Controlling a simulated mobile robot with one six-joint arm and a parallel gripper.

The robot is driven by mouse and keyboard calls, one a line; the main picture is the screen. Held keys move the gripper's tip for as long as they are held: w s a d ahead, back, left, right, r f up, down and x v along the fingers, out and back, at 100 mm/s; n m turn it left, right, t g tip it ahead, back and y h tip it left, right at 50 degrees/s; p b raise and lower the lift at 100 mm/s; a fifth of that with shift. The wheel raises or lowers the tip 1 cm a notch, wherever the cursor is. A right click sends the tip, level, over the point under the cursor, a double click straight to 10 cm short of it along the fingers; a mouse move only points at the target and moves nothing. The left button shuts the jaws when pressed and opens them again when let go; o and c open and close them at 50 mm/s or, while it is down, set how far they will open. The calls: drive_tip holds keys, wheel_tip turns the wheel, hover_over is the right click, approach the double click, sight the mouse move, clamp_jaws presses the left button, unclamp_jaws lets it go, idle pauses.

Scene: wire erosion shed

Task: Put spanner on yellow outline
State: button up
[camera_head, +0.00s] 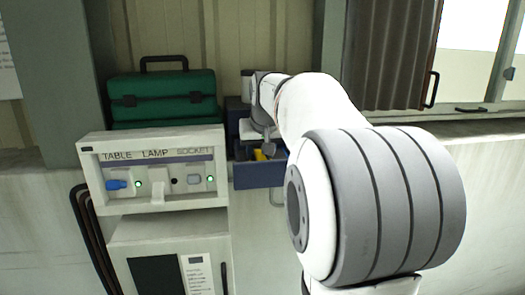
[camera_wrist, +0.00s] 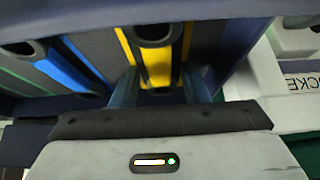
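The yellow outline (camera_wrist: 130,58) shows in the wrist view as bright strips in a dark tray; a bit of yellow (camera_head: 259,155) also shows inside the drawer in the head view. A dark ring-ended piece (camera_wrist: 153,36) lies within the yellow; I cannot tell for sure that it is the spanner. My gripper (camera_wrist: 159,90) is over the drawer, its two fingers apart on either side of the yellow strip's near end. I see nothing clearly clamped between them. In the head view my arm partly hides the drawer.
The open blue drawer (camera_head: 258,176) has a handle in front. A socket panel (camera_head: 153,170) and green toolbox (camera_head: 162,96) stand left of the drawer.

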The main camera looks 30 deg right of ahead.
idle(0.3)
drive_tip(key=shift+r+p, duration=0.3)
drive_tip(key=v, duration=1.2)
drive_tip(key=shift+r+b, duration=0.3)
drive_tip(key=shift+b, duration=0.05)
drive_tip(key=shift+d, duration=0.1)
